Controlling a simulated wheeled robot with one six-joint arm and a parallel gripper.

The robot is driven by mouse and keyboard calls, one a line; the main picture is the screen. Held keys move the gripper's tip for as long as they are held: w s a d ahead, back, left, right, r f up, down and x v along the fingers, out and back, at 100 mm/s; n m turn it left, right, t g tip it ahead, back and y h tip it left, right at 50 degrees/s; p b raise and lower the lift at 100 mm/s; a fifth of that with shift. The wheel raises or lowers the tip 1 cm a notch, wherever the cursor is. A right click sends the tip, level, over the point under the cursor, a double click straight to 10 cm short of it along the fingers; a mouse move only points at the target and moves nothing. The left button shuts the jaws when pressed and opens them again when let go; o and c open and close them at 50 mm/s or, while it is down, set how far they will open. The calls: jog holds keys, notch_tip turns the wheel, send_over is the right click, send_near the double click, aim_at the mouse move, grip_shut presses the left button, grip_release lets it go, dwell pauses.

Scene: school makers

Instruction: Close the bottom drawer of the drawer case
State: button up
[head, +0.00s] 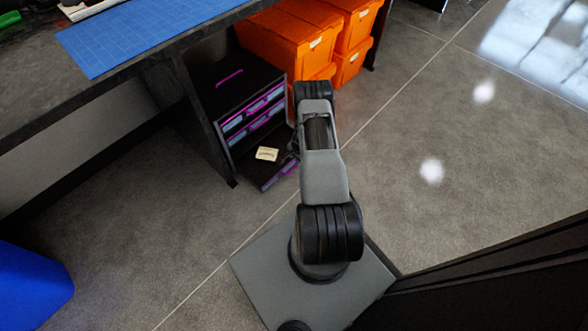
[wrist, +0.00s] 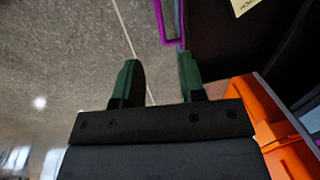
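The dark drawer case (head: 232,95) with purple handles stands on the floor under the table. Its bottom drawer (head: 268,172) is pulled out, with its purple-handled front toward me, and a cream labelled card (head: 267,154) lies in it. In the wrist view, the drawer's dark interior (wrist: 215,45) and its purple handle (wrist: 163,38) show at the top. My gripper (wrist: 158,68) is open and empty, its two green fingers apart. The right fingertip is at the drawer's front edge; I cannot tell whether it touches. In the head view my gripper is mostly hidden behind my arm.
Orange bins (head: 285,38) are stacked right of the drawer case and show close by in the wrist view (wrist: 262,110). The table (head: 75,88) with a blue cutting mat (head: 150,30) stands above. A blue object (head: 32,288) is at lower left. The floor (head: 440,120) at right is clear.

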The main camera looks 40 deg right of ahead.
aim_at(294, 168)
jog(key=f+b, duration=0.1)
jog(key=f, duration=0.2)
jog(key=w+f+b, duration=0.1)
jog(key=f, duration=0.2)
jog(key=f+b, duration=0.2)
jog(key=f, duration=0.2)
jog(key=shift+w+a, duration=0.2)
jog(key=shift+w, duration=0.2)
jog(key=shift+c, duration=0.3)
grip_shut()
